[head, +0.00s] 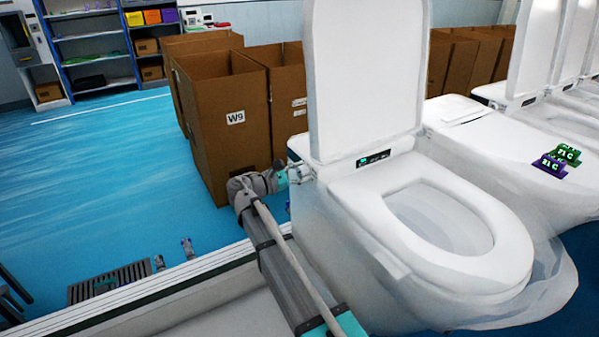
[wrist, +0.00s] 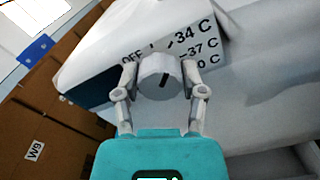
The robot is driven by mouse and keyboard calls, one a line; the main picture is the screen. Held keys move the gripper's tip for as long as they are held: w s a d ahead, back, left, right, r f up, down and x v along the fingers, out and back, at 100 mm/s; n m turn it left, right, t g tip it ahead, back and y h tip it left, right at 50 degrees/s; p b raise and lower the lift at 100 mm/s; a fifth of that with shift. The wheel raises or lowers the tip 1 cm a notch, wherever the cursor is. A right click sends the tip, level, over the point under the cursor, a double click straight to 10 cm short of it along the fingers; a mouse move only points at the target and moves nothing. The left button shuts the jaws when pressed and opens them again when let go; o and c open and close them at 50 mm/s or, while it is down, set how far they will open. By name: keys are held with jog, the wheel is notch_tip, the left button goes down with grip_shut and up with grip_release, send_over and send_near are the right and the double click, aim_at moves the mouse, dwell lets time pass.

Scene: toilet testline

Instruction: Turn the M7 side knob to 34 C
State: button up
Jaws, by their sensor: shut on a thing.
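My gripper (wrist: 158,85) is shut on the knob, one finger on each side. In the head view my gripper (head: 300,172) is at the toilet's rear left side, and the knob is hidden.
A cardboard box marked W9 (head: 225,125) stands just behind my arm, with more boxes beside it. Blue floor (head: 90,190) is open at the left.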

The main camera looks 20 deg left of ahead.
jog(key=shift+w+m, duration=0.1)
jog(key=shift+m, duration=0.4)
jog(key=o, duration=1.2)
jog(key=shift+c, duration=0.2)
jog(key=v, duration=1.2)
